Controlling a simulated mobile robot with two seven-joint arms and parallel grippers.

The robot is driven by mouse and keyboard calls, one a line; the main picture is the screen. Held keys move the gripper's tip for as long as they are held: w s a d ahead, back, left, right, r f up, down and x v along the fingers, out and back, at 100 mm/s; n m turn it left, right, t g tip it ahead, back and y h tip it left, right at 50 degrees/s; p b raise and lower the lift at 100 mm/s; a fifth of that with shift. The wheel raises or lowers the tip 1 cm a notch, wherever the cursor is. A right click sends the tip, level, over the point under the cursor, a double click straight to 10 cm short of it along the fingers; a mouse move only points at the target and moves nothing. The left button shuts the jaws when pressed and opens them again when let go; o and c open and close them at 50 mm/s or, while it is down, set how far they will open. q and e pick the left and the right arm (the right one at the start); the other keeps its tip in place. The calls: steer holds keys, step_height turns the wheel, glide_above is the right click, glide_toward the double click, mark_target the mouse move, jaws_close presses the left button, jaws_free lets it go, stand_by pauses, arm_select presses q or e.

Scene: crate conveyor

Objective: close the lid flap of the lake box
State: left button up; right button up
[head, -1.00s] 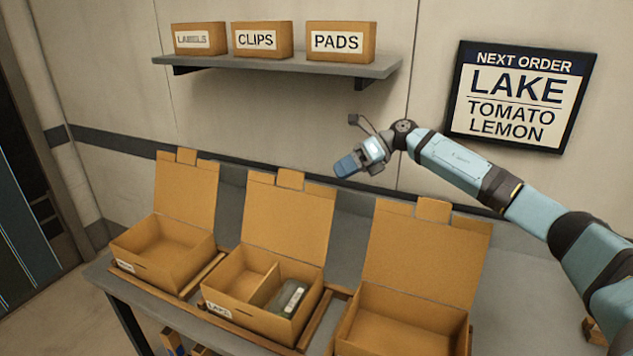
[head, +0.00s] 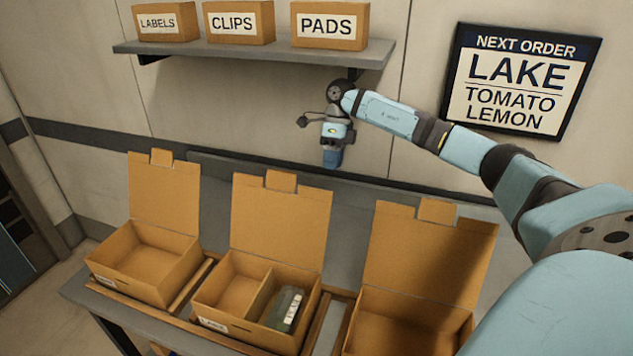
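The lake box (head: 215,323) is the middle cardboard box on the table, with a small white label on its front. Its lid flap (head: 280,218) stands upright at the back, open, with a tab on top. A divider splits the box; the left compartment is empty and the right one holds a dark green item with a pale label (head: 285,309). My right gripper (head: 331,165) points down above and behind the lid's upper right corner, apart from it. Its fingers look close together, but I cannot tell whether they are shut. My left gripper is not in view.
Open boxes stand to the left (head: 120,278) and right (head: 370,335), lids up, with wooden strips between boxes. A wall shelf (head: 250,51) with three labelled boxes hangs above. An order sign (head: 520,80) reads LAKE, TOMATO, LEMON.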

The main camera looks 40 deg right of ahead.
steer(key=s+a+f+p, duration=0.1)
steer(key=s+a, duration=0.3)
steer(key=a, duration=0.4)
steer(key=shift+a+f, duration=0.3)
steer(key=shift+a, duration=0.05)
jaws_close()
